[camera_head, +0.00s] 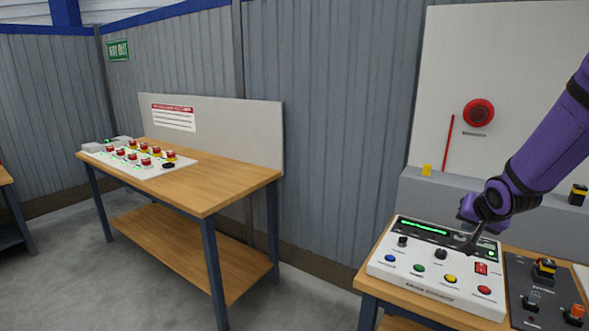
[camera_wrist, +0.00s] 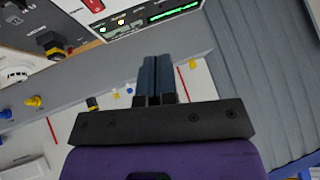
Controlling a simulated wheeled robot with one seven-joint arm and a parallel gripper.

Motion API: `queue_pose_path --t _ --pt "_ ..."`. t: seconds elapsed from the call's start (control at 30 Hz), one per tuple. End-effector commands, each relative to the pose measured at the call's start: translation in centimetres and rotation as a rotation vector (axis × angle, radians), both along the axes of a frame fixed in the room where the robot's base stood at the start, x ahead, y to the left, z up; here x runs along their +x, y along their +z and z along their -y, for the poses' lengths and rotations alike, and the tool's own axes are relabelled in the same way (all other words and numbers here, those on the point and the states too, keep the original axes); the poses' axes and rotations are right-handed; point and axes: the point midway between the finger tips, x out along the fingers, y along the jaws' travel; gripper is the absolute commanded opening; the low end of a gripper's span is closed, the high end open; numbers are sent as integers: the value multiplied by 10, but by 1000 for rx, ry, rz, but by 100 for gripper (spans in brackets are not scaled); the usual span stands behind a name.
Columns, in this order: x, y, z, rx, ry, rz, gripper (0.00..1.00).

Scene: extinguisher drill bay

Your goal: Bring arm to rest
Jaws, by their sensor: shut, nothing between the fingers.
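My purple arm (camera_head: 548,140) reaches in from the right in the head view. Its gripper (camera_head: 468,249) points down, close above the back part of a white control panel (camera_head: 435,287); I cannot tell whether it touches. In the wrist view my gripper (camera_wrist: 157,60) shows two dark fingers side by side, shut with nothing held. The panel has a green lit display (camera_head: 425,228), dark knobs and several coloured buttons. The display also shows in the wrist view (camera_wrist: 174,11).
A dark panel (camera_head: 535,300) with switches stands right of the white one. Behind is a white board with a red round device (camera_head: 479,113) and a grey ledge (camera_head: 440,195). A wooden table (camera_head: 215,185) with a button panel (camera_head: 127,160) stands left; floor between is clear.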

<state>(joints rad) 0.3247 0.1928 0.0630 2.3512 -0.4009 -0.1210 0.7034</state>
Motion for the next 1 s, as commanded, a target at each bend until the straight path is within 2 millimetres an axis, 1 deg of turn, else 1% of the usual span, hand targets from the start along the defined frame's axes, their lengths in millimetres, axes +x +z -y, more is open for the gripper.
queue_pose_path --t 0.03,0.2,0.37,0.5,0.67,0.7,0.77,0.9,1.0 --pt "-8 17 -6 -25 11 -4 0" --pt "-41 59 -25 -94 53 -50 0" --pt "-78 92 -43 -140 97 -94 0" --pt "-114 117 -59 -169 146 -130 0" --pt "-158 140 -78 -188 211 -168 0" --pt "-169 144 -83 -191 231 -178 0" --pt "-187 150 -90 -194 261 -192 0" --pt "-228 161 -104 -194 336 -220 0" --pt "-256 166 -114 -193 392 -238 0"
